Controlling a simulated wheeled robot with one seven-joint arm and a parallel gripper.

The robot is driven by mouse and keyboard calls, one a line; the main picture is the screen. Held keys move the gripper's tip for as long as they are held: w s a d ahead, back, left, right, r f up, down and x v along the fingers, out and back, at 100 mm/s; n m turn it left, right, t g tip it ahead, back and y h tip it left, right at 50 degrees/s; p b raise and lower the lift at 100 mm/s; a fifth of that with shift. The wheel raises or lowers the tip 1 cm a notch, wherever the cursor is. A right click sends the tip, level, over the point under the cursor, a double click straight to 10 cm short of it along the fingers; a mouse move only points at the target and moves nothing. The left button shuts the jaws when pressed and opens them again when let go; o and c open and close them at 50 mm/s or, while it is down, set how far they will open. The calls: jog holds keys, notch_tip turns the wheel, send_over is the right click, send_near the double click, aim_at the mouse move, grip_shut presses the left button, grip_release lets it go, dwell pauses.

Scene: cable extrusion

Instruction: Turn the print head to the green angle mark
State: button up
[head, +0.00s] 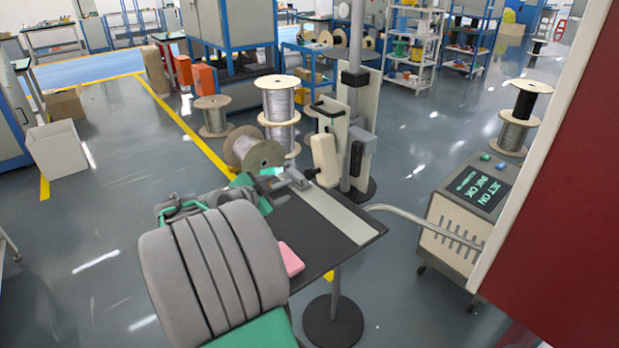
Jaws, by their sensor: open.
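A cream block with a short black nozzle (325,160), which looks like the print head, sits beside the pole at the far end of the black table. Its nozzle points left. A small bright green patch (271,171) shows at the table's far left, by a grey bracket (293,178); I cannot tell whether it is the angle mark. No angle scale is readable. My gripper (262,193) is open over the table's left edge, near the green patch and apart from the cream block. My arm hides part of the gripper and the near table.
A pink block (290,260) lies on the black table (325,245). A printer cabinet (465,205) reading "JET ON INK OK" stands at right, with a grey hose (420,217) towards the table. Cable spools (279,100) stand behind. A red panel (570,180) fills the right edge.

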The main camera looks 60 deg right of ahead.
aim_at(307, 174)
jog(key=s+d+m, duration=0.1)
jog(key=d, duration=0.2)
jog(key=s+d+g+p, duration=0.1)
jog(key=s+d, duration=0.1)
jog(key=d, duration=0.2)
jog(key=s+d+m+h, duration=0.1)
jog(key=d, duration=0.3)
jog(key=shift+s+d+f+m+g+p, duration=0.1)
jog(key=shift+s+f+m+g+p, duration=0.2)
jog(key=shift+s+f+g+p, duration=0.1)
jog(key=shift+r, duration=0.1)
jog(key=shift+c, duration=0.3)
jog(key=c, duration=1.1)
jog(key=shift+w+r+h, duration=0.1)
jog(key=shift+h, duration=0.2)
